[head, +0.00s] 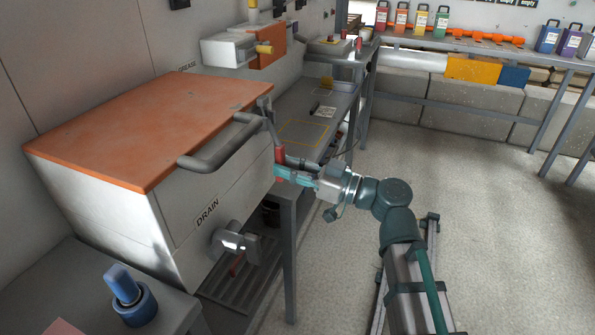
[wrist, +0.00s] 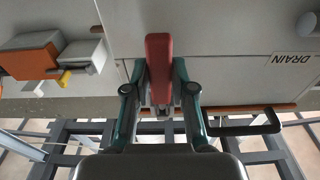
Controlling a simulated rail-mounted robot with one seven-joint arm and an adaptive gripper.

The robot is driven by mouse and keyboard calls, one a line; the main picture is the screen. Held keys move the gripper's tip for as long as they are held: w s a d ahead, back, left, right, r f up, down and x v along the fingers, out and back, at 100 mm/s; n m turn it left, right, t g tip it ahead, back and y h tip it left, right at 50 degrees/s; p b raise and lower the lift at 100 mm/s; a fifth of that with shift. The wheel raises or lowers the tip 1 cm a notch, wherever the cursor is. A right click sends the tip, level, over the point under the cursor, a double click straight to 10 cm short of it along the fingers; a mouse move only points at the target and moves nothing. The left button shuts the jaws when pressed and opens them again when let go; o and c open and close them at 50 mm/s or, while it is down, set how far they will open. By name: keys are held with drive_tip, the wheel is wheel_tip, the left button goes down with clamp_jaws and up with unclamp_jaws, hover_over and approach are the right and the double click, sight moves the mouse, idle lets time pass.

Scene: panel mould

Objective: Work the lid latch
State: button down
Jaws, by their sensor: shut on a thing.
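The lid (head: 150,115) is a flat orange panel lying shut on a pale box (head: 110,215). A grey bar handle (head: 215,155) is on its front edge. The lid latch is a grey lever (head: 269,122) with a red grip (head: 280,154) at the box's right front corner. The lever slopes from near the lid's edge down to the grip. My gripper (head: 281,172) is at the red grip. In the wrist view the red grip (wrist: 159,58) stands between the two fingers of my gripper (wrist: 160,75), which is shut on it. The fingers partly hide the lever.
A drain valve (head: 235,243) sticks out below the DRAIN label (head: 207,212). A blue knob (head: 128,295) stands on the near left bench. A grey bench (head: 310,115) runs behind the latch, and a shelf (head: 480,50) stands farther back. The floor (head: 500,240) at right is open.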

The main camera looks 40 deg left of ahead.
drive_tip(key=shift+r, duration=0.1)
drive_tip(key=c, duration=1)
unclamp_jaws()
drive_tip(key=shift+a, duration=0.1)
drive_tip(key=shift+o, duration=0.2)
drive_tip(key=v, duration=1.2)
